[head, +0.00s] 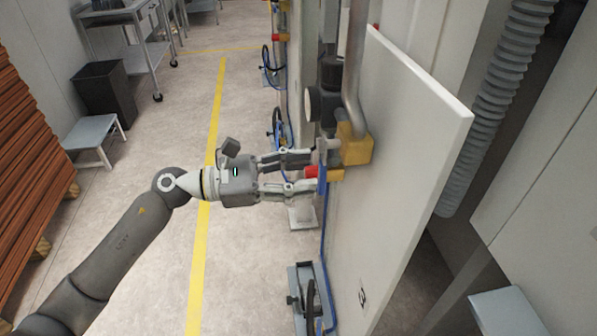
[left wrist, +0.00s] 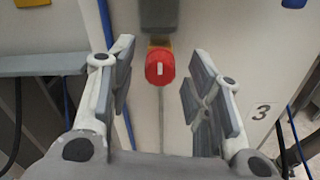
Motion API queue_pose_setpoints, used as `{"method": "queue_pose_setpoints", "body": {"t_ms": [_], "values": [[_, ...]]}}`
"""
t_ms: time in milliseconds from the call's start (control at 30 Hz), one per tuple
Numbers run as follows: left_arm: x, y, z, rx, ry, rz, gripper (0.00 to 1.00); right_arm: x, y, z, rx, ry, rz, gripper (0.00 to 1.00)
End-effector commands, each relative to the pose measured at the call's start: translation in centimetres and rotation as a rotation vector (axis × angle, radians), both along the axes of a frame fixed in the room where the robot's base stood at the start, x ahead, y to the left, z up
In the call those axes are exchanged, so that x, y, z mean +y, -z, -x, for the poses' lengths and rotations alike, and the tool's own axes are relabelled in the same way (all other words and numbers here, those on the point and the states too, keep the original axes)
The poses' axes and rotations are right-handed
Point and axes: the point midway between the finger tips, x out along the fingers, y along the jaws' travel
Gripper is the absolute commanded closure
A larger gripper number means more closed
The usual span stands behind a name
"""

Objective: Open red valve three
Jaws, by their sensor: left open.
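The red valve (left wrist: 160,67) is a round red knob with a white mark on it, fixed to a pale panel. In the left wrist view it sits between and beyond the fingertips of my open left gripper (left wrist: 160,90), with no visible contact. In the head view my left gripper (head: 318,172) reaches in from the left, its two fingers apart on either side of the red valve (head: 311,172), which is partly hidden. The number 3 is on the panel (left wrist: 262,111), right of the valve. My right gripper is not in view.
A grey pipe (head: 354,60) and a black gauge-like part (head: 322,102) stand just above the valve. A blue hose (head: 324,235) hangs close to the fingers.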

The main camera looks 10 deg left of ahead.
Motion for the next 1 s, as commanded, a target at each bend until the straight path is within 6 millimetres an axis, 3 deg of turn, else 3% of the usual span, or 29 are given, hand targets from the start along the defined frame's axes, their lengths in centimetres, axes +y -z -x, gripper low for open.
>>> {"method": "queue_pose_setpoints", "body": {"t_ms": [67, 367, 667, 1000], "values": [[0.02, 0.0, 0.01, 0.0, 0.0, 0.0, 0.61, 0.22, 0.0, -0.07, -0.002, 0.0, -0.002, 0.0], [0.04, -0.01, 0.01, 0.0, 0.0, 0.0, 0.99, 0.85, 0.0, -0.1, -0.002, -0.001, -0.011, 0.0], [0.05, -0.03, 0.0, 0.031, 0.0, 0.009, 1.0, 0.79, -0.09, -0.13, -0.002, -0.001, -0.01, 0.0], [0.05, -0.15, 0.0, 0.23, 0.0, 0.074, 1.0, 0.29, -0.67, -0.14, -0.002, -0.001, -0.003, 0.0]]}}
